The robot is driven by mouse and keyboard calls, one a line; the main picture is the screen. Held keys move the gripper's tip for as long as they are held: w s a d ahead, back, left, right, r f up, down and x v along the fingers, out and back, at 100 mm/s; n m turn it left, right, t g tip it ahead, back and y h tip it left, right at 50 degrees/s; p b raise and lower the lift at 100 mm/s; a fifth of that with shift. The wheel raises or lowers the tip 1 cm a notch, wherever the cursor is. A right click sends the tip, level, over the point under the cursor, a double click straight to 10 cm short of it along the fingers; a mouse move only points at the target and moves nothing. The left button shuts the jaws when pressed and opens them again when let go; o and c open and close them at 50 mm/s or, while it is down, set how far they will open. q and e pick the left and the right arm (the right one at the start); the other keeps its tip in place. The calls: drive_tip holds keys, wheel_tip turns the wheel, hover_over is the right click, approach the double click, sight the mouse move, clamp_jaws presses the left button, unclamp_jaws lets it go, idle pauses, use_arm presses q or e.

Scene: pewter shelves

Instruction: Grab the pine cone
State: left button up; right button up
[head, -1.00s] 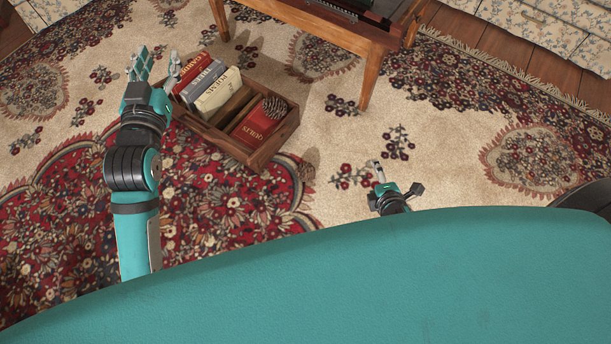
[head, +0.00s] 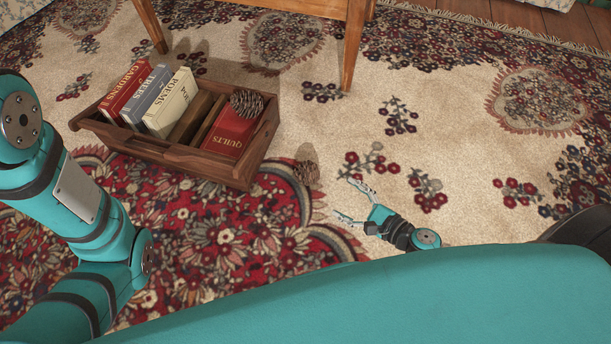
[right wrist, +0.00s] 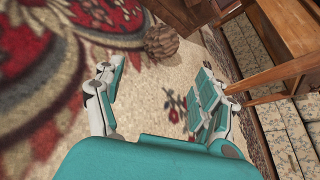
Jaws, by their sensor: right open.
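A brown pine cone (head: 306,171) lies on the rug, right of a wooden crate. In the right wrist view that pine cone (right wrist: 161,43) sits at the top centre, beyond the open fingers. A second pine cone (head: 246,102) rests on the red "QUILTS" book (head: 229,133) in the crate. My right gripper (head: 350,200) is open and empty, low over the rug, to the right of and nearer than the loose cone. Its spread fingers (right wrist: 158,75) also show in the right wrist view, apart from the cone. My left arm shows at the left edge, but its gripper is out of view.
The wooden crate (head: 215,166) holds several upright books at its left. A wooden table's leg (head: 353,50) stands behind and to the right of it. The patterned rug (head: 440,120) is clear to the right of my right gripper.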

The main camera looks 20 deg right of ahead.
sight(308, 174)
drive_tip(key=b+x, duration=0.1)
drive_tip(key=x, duration=0.8)
drive_tip(key=shift+w+a+b, duration=0.15)
drive_tip(key=shift+w+b, duration=0.15)
drive_tip(key=shift+b, duration=0.1)
drive_tip(key=x, duration=0.5)
drive_tip(key=shift+w+a+r+b, duration=0.25)
drive_tip(key=shift+a+b, duration=0.05)
drive_tip(key=shift+a, duration=0.1)
drive_tip(key=c, duration=0.6)
